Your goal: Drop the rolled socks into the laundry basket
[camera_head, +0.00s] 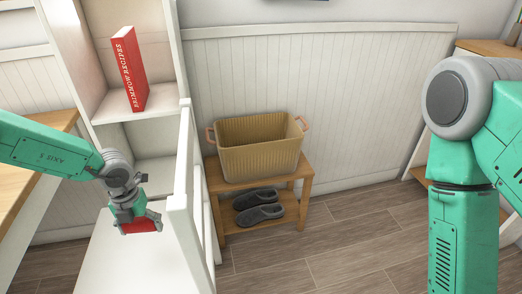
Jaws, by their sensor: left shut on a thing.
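My left gripper (136,219) is at the lower left, pointing down over a white surface (110,262). It is shut on a red thing (142,226), probably the rolled socks, mostly hidden by the fingers. I cannot tell whether the red thing touches the white surface. The laundry basket (262,152) is tan and ribbed with orange handles. It stands upright on a small wooden bench, to the right of my left gripper and farther back. Its visible inside looks empty. My right arm shows at the right, but its gripper is out of view.
A white railing (186,185) stands between my left gripper and the basket. The wooden bench (305,180) holds grey slippers (258,206) on its lower shelf. A red book (129,70) stands in the white shelf unit at the left. The wooden floor right of the bench is clear.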

